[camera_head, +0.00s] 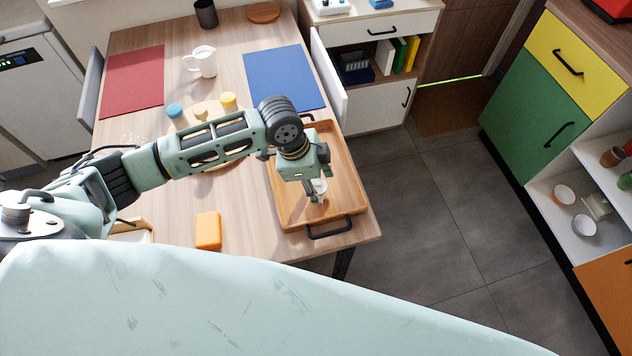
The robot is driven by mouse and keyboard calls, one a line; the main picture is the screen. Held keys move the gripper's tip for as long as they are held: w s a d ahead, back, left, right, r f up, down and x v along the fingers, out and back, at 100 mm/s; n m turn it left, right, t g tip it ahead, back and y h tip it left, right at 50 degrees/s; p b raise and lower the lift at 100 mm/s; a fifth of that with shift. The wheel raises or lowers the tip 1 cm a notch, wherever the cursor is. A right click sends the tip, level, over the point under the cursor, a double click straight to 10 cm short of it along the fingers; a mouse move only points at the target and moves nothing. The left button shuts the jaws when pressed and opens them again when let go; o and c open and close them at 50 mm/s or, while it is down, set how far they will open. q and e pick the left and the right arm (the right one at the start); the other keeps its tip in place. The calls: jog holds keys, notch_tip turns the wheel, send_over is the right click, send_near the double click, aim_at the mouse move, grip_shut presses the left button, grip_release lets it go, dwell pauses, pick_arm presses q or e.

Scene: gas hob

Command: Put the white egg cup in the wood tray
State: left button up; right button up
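The wood tray (346,199) lies on the right part of the wooden table, with a black handle at its near end. My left gripper (316,199) points down over the tray, its fingertips low inside it. A small white thing that looks like the egg cup (321,186) shows right at the fingers, within the tray's outline, partly hidden by them. I cannot tell whether the fingers grip it or whether it rests on the tray floor. My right gripper is not in view.
A white mug (202,62), a red mat (133,82), a blue mat (283,79) and a dark cup (206,13) are on the table. Shakers with blue (175,111) and yellow tops stand behind my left arm. An orange block (208,231) lies left of the tray.

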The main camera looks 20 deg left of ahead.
pick_arm(q)
jog(key=shift+r, duration=0.15)
jog(key=shift+a+r, duration=0.1)
jog(key=shift+r, duration=0.25)
jog(key=v, duration=1.1)
jog(key=shift+b, duration=0.3)
jog(key=shift+r, duration=0.1)
jog(key=shift+s, duration=0.1)
